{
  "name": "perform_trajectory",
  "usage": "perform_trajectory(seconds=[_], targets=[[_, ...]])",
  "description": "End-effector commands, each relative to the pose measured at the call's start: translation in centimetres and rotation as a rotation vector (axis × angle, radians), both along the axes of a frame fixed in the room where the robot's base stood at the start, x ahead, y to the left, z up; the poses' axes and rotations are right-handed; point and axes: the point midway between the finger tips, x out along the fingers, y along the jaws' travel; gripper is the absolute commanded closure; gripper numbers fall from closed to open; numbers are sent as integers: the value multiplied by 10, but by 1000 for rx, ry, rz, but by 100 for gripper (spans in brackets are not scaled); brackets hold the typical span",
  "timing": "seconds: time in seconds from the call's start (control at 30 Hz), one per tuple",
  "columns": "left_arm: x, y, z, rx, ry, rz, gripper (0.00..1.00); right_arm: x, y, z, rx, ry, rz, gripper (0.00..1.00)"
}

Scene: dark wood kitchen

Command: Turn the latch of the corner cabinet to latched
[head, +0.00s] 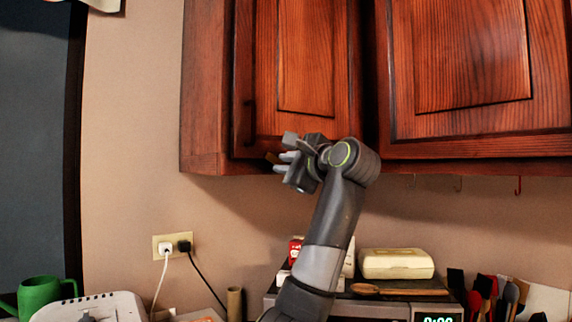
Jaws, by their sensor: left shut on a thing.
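The corner cabinet (306,55) is a dark red-brown wooden wall cabinet, its door shut or nearly so, with a dark vertical handle (249,122) at the door's lower left. A small brown piece, seemingly the latch (271,158), shows at the door's bottom edge just left of my fingers. My left gripper (284,155) is at that lower edge, shut on the latch, as far as I can see. The fingers and wrist hide most of the latch, so its angle cannot be told. My right gripper is out of view.
A second cabinet door (470,60) is to the right, with hooks (518,186) beneath. An outlet (172,246) with plugs is on the wall.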

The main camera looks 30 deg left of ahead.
Motion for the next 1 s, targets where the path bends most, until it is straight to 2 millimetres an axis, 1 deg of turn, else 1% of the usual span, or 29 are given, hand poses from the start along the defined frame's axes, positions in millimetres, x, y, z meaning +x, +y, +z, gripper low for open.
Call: perform_trajectory(seconds=[0.27, 1.0], targets=[[2, -1, 3, 56, 139, 0, 100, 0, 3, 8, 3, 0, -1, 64], [11, -4, 8, 311, 756, -1, 100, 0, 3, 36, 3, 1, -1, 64]])
